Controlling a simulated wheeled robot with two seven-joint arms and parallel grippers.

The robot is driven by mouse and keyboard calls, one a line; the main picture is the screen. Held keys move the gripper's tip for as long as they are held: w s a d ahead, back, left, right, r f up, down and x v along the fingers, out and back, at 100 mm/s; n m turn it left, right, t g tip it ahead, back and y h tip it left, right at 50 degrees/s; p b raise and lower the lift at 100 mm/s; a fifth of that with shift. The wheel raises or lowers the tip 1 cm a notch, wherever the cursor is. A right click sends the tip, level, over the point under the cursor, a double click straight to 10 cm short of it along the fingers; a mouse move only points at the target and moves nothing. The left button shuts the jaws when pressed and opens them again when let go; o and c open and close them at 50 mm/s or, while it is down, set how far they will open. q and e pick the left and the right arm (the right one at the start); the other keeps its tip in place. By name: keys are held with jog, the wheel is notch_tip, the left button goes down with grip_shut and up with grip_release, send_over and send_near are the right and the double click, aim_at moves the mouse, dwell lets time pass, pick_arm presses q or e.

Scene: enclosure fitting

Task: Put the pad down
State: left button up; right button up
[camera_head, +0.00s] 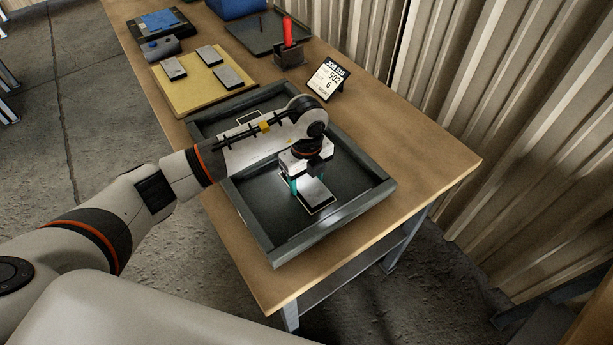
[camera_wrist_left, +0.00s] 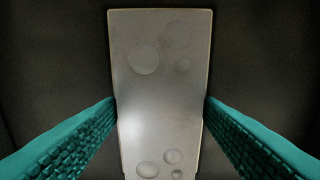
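The pad (camera_head: 315,192) is a flat light-grey plate in the near part of a dark grey tray (camera_head: 262,228). A thin white outline shows around part of it in the head view. My left gripper (camera_head: 308,180) reaches down into the tray over the pad. In the left wrist view, the pad (camera_wrist_left: 160,85) lies between the teal fingers (camera_wrist_left: 160,100), whose tips meet its two long edges. The pad has several faint round marks. I cannot tell whether its underside touches the tray floor. My right gripper is not in view.
A yellow board (camera_head: 190,98) with three grey pads lies beyond the tray. A small sign (camera_head: 327,79) and a holder with a red-handled tool (camera_head: 288,45) stand behind it. The tray walls surround the gripper. The table (camera_head: 432,158) is bare at right.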

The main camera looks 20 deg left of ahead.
aim_at(307, 182)
pick_arm(q)
jog(key=shift+o, duration=1.4)
jog(key=shift+r, duration=0.55)
notch_tip(307, 182, up, 11)
jog(key=b, duration=0.2)
jog(key=shift+r, duration=0.15)
